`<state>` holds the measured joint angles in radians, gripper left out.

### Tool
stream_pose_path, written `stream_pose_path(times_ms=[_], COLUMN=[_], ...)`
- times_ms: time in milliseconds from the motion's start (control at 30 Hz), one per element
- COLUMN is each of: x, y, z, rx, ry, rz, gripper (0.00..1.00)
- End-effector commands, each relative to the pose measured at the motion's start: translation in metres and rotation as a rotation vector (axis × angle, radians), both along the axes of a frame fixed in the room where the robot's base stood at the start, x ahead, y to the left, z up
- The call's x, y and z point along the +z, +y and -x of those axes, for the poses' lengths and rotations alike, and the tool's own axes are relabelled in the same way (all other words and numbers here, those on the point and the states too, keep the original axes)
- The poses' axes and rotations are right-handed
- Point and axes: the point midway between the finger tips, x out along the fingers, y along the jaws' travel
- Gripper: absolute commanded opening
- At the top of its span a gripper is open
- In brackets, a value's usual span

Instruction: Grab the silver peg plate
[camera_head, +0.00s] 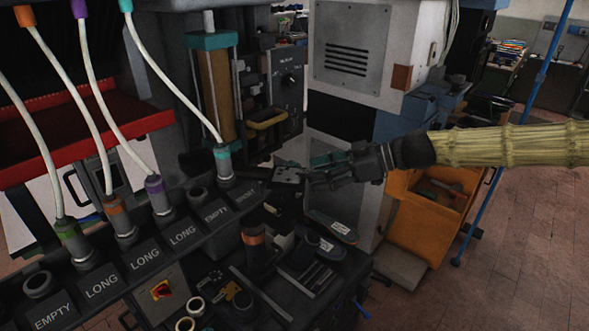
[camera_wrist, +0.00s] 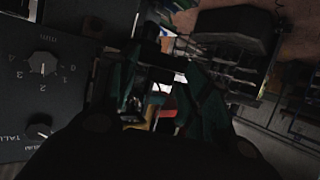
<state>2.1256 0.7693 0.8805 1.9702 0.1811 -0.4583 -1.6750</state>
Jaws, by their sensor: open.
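A small silver plate with dark holes, which looks like the silver peg plate (camera_head: 287,175), lies on the dark press bed under the teal-capped cylinder in the head view. My gripper (camera_head: 311,170) reaches in from the right, its fingertips close to the plate's right edge. I cannot tell whether they touch it. In the wrist view my gripper (camera_wrist: 165,98) shows two dark green fingers spread apart, with a gap between them. The wrist view is dark, and I cannot make out the plate there.
A control panel with knobs (camera_wrist: 42,68) stands close on the left in the wrist view. A row of labelled sockets with hoses (camera_head: 160,197) runs at the left. Shoe-sole-shaped pieces (camera_head: 333,225) lie below my gripper. An orange cabinet (camera_head: 415,245) stands at the right.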

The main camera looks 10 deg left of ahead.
Motion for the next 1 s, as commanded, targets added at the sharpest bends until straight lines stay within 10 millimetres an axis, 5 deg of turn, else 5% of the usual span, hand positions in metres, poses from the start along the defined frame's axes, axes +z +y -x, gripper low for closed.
stream_pose_path(times_ms=[333, 600, 1000], x=[-0.0025, -0.0023, 0.0012], y=[0.0046, 0.0043, 0.0044], z=[-0.0005, -0.0006, -0.0009], rx=[0.0, -0.001, -0.001], ry=[0.0, 0.001, -0.001], rz=[0.0, 0.0, -0.001], gripper=[0.48, 0.01, 0.0])
